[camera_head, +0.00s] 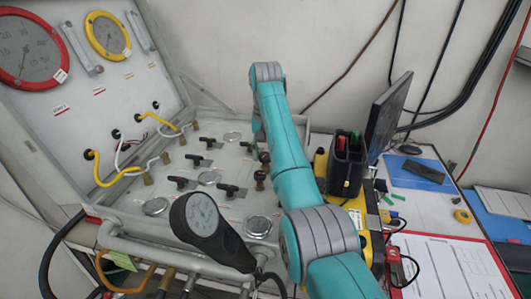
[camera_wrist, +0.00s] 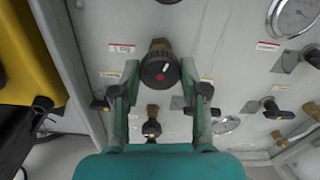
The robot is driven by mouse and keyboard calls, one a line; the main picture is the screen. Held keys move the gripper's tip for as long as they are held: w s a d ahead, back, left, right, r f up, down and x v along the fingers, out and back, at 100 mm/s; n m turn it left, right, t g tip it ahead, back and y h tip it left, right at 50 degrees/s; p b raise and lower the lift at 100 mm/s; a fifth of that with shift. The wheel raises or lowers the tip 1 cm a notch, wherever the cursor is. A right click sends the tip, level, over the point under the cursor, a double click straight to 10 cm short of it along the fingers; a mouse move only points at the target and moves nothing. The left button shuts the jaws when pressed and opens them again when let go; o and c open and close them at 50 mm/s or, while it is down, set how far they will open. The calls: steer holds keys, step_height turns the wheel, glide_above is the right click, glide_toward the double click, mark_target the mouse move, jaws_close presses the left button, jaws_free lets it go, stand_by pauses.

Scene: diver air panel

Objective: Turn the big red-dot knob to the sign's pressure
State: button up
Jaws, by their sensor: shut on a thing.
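The white mark points up and to the right. My gripper (camera_wrist: 159,66) has one finger on each side of this knob and is shut on it. In the head view my arm reaches over the panel (camera_head: 117,199), and I cannot make out the gripper or the big knob there. No sign with a readable pressure shows.
A red-rimmed gauge (camera_head: 30,52) and a yellow-rimmed gauge (camera_head: 108,35) are on the raised lid. A smaller black knob (camera_wrist: 151,129) is below the big one. A handheld dial gauge (camera_head: 205,217) stands in front. A monitor (camera_head: 386,115) is at right.

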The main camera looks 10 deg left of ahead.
steer(key=m, duration=0.4)
steer(key=shift+w+r+m, duration=0.1)
steer(key=shift+m, duration=0.3)
stand_by(0.4)
steer(key=o, duration=1.1)
steer(key=shift+o, duration=0.2)
